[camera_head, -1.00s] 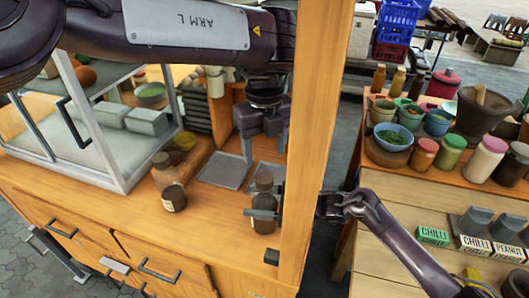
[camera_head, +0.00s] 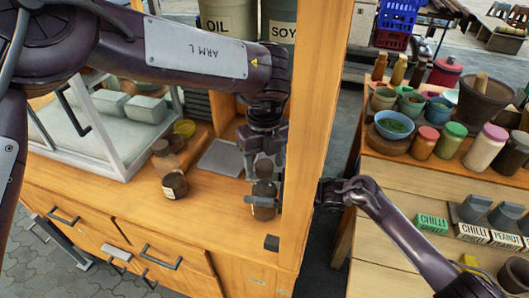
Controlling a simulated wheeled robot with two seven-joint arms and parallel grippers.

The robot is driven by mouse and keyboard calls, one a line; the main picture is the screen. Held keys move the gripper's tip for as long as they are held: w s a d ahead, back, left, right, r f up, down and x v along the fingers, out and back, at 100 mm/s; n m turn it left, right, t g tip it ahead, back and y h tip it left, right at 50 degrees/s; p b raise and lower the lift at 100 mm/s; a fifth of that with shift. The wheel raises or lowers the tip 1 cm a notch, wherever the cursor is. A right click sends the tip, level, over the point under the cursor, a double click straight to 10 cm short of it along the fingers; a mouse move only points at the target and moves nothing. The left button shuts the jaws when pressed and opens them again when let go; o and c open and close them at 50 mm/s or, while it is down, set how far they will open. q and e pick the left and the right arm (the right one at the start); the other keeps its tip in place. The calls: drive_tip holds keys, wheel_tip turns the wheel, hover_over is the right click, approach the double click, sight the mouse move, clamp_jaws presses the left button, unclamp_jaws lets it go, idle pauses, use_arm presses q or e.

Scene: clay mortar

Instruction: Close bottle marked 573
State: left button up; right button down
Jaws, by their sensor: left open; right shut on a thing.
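A dark brown bottle (camera_head: 263,208) stands upright on the wooden counter beside the post. My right gripper (camera_head: 264,199) reaches in from behind the post and is shut on its body; the post hides part of that arm. My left gripper (camera_head: 264,172) points down over the bottle, open, with its fingers on either side of the bottle's top. I cannot tell whether they touch it. The fingers partly cover the top, and no number is readable on this bottle.
A grey square tray (camera_head: 221,157) lies behind. The wooden post (camera_head: 312,130) stands close on the right. A glass case (camera_head: 100,130) is at the left.

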use_arm(q)
drive_tip(key=c, duration=1)
drive_tip(key=shift+c, duration=0.2)
drive_tip(key=o, duration=1.2)
wheel_tip(320, 180, up, 7)
drive_tip(key=shift+r, duration=0.2)
